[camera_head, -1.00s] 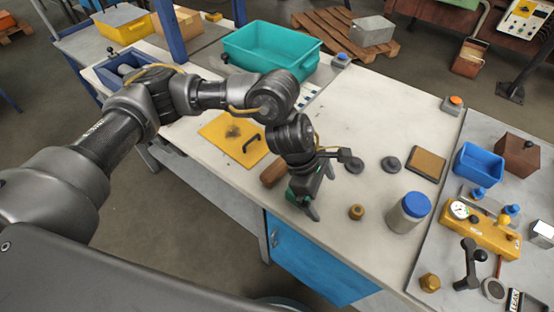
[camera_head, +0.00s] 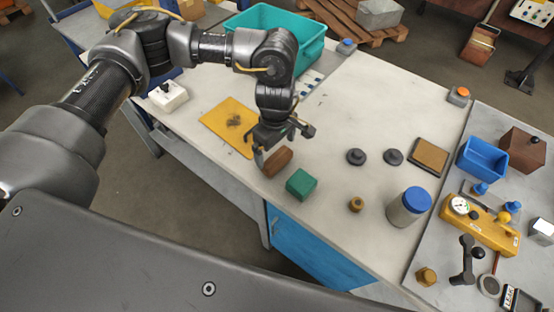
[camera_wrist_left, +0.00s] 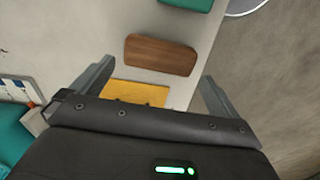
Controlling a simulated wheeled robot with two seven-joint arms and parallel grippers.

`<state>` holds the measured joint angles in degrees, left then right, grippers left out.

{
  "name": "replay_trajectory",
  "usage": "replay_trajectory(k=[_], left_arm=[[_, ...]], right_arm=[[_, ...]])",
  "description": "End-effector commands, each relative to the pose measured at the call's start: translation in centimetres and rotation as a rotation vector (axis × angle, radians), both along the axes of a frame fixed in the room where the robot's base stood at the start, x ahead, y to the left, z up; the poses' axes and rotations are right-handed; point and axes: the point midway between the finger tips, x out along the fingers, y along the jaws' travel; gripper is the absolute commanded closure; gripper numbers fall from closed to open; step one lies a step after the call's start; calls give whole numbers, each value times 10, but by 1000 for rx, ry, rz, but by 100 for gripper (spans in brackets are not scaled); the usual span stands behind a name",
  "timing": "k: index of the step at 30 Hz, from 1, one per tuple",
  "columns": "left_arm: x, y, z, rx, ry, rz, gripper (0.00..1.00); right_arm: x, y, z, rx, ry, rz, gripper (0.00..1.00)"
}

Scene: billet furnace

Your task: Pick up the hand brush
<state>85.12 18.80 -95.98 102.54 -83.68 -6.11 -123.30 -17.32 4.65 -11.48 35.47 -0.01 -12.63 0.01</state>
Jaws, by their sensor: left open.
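A brown wooden piece with rounded ends (camera_head: 279,162), which looks like the back of the hand brush, lies on the pale bench near its front edge. It also shows in the left wrist view (camera_wrist_left: 160,54); no bristles can be made out. My left gripper (camera_head: 270,148) is open and empty above and beside it. In the left wrist view my two fingers (camera_wrist_left: 157,75) are spread wide, with the brown piece beyond and between them, not held. My right gripper is not in view.
A green block (camera_head: 301,184) lies just right of the brown piece. A yellow sheet (camera_head: 222,122) lies left of it.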

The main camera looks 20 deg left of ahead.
Motion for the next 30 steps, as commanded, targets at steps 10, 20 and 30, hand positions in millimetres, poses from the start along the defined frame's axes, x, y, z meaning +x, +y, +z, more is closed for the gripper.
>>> replay_trajectory(k=[10,20,30], left_arm=[[-2,-3,-21,0,5,1,0],[0,-4,-53,0,-1,-2,0],[0,-4,-53,-1,-2,-2,24]], right_arm=[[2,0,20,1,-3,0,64],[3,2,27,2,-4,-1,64],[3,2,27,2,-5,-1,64]])
